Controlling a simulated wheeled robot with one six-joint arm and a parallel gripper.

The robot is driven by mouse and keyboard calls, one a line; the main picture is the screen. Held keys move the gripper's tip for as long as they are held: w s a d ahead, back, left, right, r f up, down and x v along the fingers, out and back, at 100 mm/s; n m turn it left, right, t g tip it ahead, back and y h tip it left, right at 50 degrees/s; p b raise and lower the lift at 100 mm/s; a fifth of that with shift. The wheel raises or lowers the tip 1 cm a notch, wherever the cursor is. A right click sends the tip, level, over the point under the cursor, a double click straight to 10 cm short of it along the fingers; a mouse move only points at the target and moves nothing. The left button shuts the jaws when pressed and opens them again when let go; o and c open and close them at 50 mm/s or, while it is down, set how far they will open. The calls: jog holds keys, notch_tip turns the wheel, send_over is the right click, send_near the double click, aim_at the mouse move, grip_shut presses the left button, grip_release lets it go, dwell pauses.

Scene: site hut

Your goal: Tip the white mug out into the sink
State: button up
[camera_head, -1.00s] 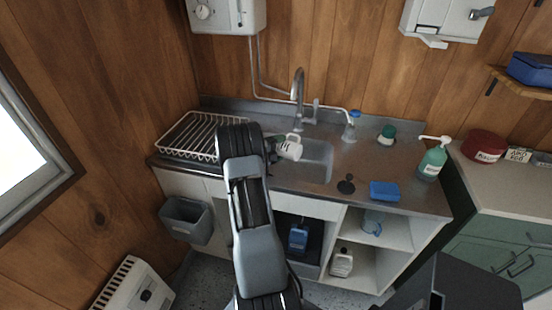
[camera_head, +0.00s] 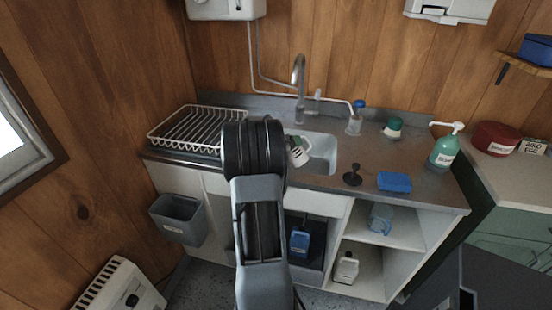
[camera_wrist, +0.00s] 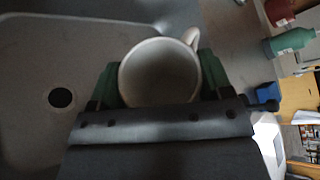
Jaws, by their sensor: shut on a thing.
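The white mug (camera_head: 298,155) is at the left part of the sink basin (camera_head: 322,157) in the head view, tilted and partly hidden by my arm. In the wrist view I look into the mug's round mouth (camera_wrist: 160,72); its inside looks plain grey and no contents can be made out. Its handle is at the upper right. My gripper (camera_wrist: 160,80) is shut on the mug, with a green fingertip on each side. The sink (camera_wrist: 30,60) shows to the left in the wrist view, with its dark drain hole (camera_wrist: 61,98).
A white dish rack (camera_head: 195,128) stands left of the sink. The tap (camera_head: 299,85) rises behind the basin. A black plunger-like item (camera_head: 352,176), a blue sponge (camera_head: 394,182) and a green soap bottle (camera_head: 444,151) stand to the right.

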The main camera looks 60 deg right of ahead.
aim_at(303, 152)
jog(key=shift+s+f+m+t+b, duration=0.3)
jog(key=shift+s+f+m+b, duration=0.3)
jog(key=shift+b, duration=0.6)
jog(key=s+m+b, duration=0.1)
jog(key=s+t+b, duration=0.1)
jog(key=b, duration=0.1)
jog(key=shift+s+d+r+m, duration=0.1)
jog(key=shift+s+r+m, duration=0.2)
jog(key=shift+r+m, duration=0.1)
jog(key=s+b, duration=0.1)
jog(key=b, duration=0.1)
jog(key=m+t+b, duration=0.1)
jog(key=b, duration=0.1)
jog(key=shift+s+f, duration=0.2)
jog(key=shift+s, duration=0.15)
jog(key=shift+s+r+m+t+b, duration=0.65)
jog(key=shift+s+m+t+b, duration=0.1)
jog(key=shift+m+t+b, duration=0.1)
